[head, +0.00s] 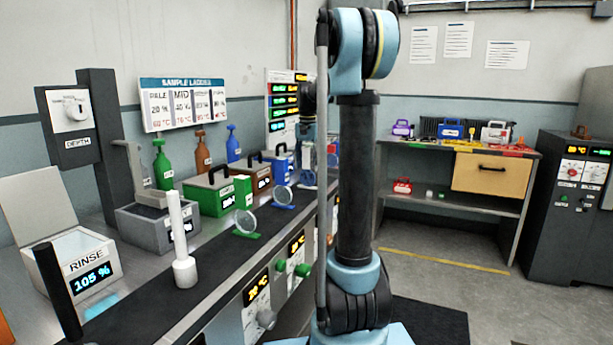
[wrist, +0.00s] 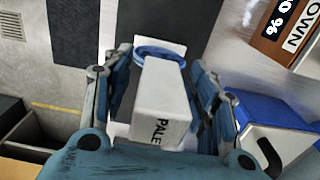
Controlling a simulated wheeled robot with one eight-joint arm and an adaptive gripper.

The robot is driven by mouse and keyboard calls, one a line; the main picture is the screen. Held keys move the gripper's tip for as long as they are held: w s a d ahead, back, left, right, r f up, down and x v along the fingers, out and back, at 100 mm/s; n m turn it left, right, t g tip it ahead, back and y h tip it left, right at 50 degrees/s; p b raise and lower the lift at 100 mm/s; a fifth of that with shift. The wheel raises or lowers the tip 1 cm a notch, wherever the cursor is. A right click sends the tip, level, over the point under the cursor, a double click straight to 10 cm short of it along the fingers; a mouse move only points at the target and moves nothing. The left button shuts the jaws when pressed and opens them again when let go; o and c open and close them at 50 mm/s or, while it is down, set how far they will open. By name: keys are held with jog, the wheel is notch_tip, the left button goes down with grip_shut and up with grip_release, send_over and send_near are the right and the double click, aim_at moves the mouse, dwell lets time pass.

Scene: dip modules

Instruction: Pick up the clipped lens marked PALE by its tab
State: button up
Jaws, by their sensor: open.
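In the wrist view, a white block-like piece marked PALE (wrist: 160,98) stands between the fingers of my gripper (wrist: 160,62). A blue ring (wrist: 158,51) shows at its far end; it looks like the lens or its clip, mostly hidden by the white piece. My gripper is open, with one finger on each side of the white piece. A small gap seems to show on the left; contact on the right is hard to judge. In the head view my arm hides the gripper's fingers and this piece.
A blue box (wrist: 262,122) is close to the right finger, and a brown box (wrist: 290,25) lies beyond it. On the bench, a green-footed round lens (head: 246,222) and a blue-footed one (head: 283,195) stand on the dark strip. A white post (head: 182,240) stands nearer.

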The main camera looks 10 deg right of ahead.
jog(key=shift+f, duration=0.1)
grip_shut()
dwell(0.3)
